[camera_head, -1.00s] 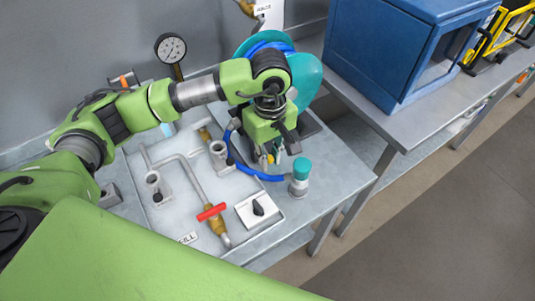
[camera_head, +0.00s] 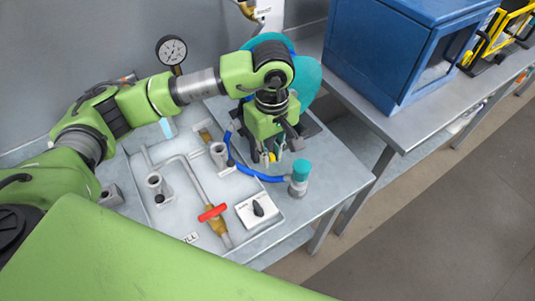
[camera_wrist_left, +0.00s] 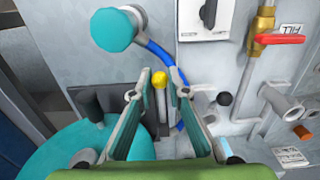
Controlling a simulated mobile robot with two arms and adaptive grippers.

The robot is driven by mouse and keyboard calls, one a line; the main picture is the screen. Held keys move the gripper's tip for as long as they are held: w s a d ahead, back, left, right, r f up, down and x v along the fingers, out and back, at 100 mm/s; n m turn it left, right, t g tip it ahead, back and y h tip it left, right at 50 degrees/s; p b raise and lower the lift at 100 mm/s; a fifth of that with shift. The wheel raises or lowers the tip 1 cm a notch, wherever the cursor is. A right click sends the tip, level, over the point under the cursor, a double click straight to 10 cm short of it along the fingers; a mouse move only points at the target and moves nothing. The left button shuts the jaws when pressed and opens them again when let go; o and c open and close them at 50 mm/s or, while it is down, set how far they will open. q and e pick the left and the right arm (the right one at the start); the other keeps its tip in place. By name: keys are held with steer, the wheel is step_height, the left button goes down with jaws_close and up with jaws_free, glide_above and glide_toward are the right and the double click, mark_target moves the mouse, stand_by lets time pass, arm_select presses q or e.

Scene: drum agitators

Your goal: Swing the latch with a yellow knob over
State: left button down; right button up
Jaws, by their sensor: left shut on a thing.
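The latch's small yellow knob (camera_wrist_left: 160,80) sits between the fingers of my left gripper (camera_wrist_left: 160,88) in the left wrist view. In the head view the knob (camera_head: 271,157) shows as a yellow spot at the fingertips of the left gripper (camera_head: 272,158), low over the bench beside the teal drum (camera_head: 308,75). The left gripper is shut on the knob. The rest of the latch is largely hidden by the gripper. My right gripper is in neither view.
A blue hose (camera_head: 262,177) runs close to the gripper to a teal-capped fitting (camera_head: 299,178). A blue cabinet (camera_head: 385,60) stands on the right-hand bench.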

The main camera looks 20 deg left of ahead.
arm_select(q)
steer(key=shift+r, duration=0.15)
steer(key=c, duration=2.9)
jaws_free()
steer(key=shift+w+a+r, duration=0.15)
steer(key=shift+r, duration=1.4)
jaws_close()
steer(key=shift+r+p, duration=0.15)
steer(key=shift+p, duration=0.15)
steer(key=shift+o, duration=0.2)
jaws_free()
steer(key=shift+w+a+r, duration=0.15)
steer(key=shift+r, duration=0.1)
steer(key=shift+w+a+r, duration=0.15)
steer(key=shift+a+r, duration=0.05)
steer(key=shift+r, duration=0.2)
steer(key=shift+w+a+r, duration=0.1)
steer(key=shift+a+r, duration=0.05)
steer(key=shift+r, duration=0.25)
steer(key=o, duration=0.9)
steer(key=shift+o, duration=0.2)
